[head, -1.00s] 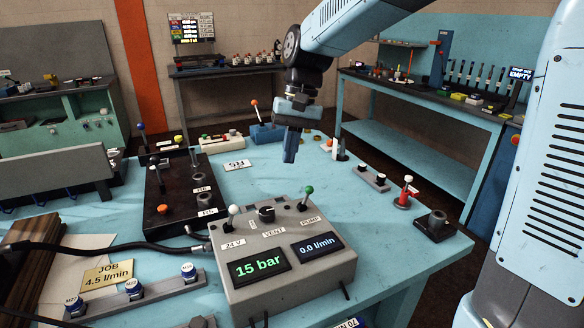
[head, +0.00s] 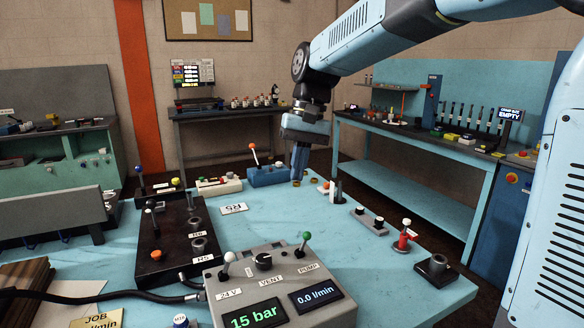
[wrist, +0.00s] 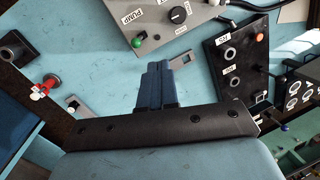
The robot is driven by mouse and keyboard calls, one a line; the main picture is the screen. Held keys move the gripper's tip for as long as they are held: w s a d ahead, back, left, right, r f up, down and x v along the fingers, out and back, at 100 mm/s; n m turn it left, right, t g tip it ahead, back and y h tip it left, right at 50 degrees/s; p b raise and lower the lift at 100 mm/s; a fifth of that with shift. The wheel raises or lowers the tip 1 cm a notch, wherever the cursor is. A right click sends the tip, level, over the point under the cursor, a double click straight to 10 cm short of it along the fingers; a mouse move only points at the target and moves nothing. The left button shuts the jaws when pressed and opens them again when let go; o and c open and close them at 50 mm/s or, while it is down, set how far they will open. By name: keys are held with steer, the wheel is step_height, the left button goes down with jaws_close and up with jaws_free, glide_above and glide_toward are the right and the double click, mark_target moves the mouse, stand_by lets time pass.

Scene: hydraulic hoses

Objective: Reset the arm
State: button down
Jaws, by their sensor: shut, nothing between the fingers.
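My gripper (head: 299,163) hangs from my light-blue arm above the far part of the blue table (head: 300,222), pointing down. Its fingers are together with nothing between them; they also show closed in the wrist view (wrist: 157,72). In the head view the fingertips are close to the right end of a blue box with an orange-knobbed lever (head: 268,175). I cannot tell their exact height above the table.
The grey control box (head: 275,283) with green and white levers stands at the front. A black block with ports (head: 170,240) is at left. A red valve (head: 404,236) and a black socket (head: 437,268) are at right. The table's middle is bare.

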steer(key=s+d+f+m+t+h, duration=0.1)
steer(key=s+d+t, duration=0.2)
steer(key=s+d, duration=0.5)
steer(key=s+d+f+t+h, duration=0.1)
steer(key=s+d+t, duration=0.3)
steer(key=s+d, duration=0.4)
steer(key=d+f, duration=0.1)
steer(key=d, duration=0.4)
steer(key=shift+s+d+f+m, duration=0.15)
steer(key=shift+s+d+m, duration=0.15)
steer(key=shift+s+m, duration=0.1)
stand_by(0.7)
